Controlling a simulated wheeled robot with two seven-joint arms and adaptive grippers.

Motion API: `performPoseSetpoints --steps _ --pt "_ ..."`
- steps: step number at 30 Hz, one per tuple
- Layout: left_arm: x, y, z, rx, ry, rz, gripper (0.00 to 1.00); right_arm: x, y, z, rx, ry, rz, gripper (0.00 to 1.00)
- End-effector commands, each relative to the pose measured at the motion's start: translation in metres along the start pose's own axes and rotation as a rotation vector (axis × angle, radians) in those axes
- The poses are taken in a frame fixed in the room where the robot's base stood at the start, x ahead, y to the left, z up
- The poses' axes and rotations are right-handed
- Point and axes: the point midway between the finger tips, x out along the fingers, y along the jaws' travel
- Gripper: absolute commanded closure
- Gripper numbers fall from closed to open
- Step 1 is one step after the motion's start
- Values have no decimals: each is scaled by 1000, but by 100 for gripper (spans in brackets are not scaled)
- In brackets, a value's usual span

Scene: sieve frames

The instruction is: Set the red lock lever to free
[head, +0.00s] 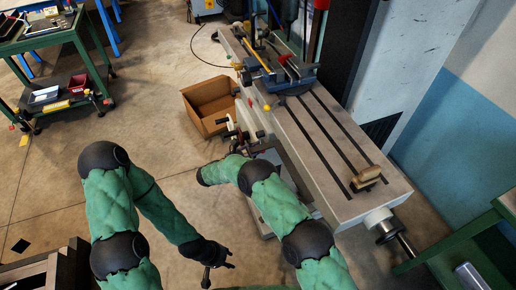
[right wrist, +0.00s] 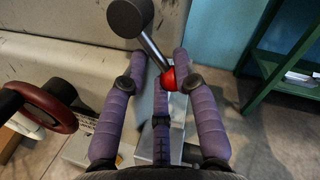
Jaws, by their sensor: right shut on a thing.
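The red lock lever shows in the right wrist view as a grey rod from a dark round hub, ending in a red ball knob (right wrist: 171,78). My right gripper (right wrist: 159,60) has its purple fingers around the knob and is shut on it. Part of the knob is hidden behind the middle finger. In the head view I cannot make out the right gripper at the machine. My left gripper (head: 219,272) is open and empty, low over the floor, apart from the machine.
The long grey machine table (head: 330,150) carries a vise (head: 290,75) and a wooden-handled brush (head: 366,177). A cardboard box (head: 207,105) stands on the floor beside it. A red handwheel (right wrist: 46,106) is left of my right gripper. A green bench stands right.

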Motion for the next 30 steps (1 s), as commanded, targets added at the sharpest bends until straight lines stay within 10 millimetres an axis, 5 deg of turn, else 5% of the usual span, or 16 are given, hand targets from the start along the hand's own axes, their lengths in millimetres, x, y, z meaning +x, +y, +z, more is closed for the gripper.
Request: performPoseSetpoints --steps 30 --pt "-32 12 1 0 0 0 60 -4 -29 12 -543 107 74 100"
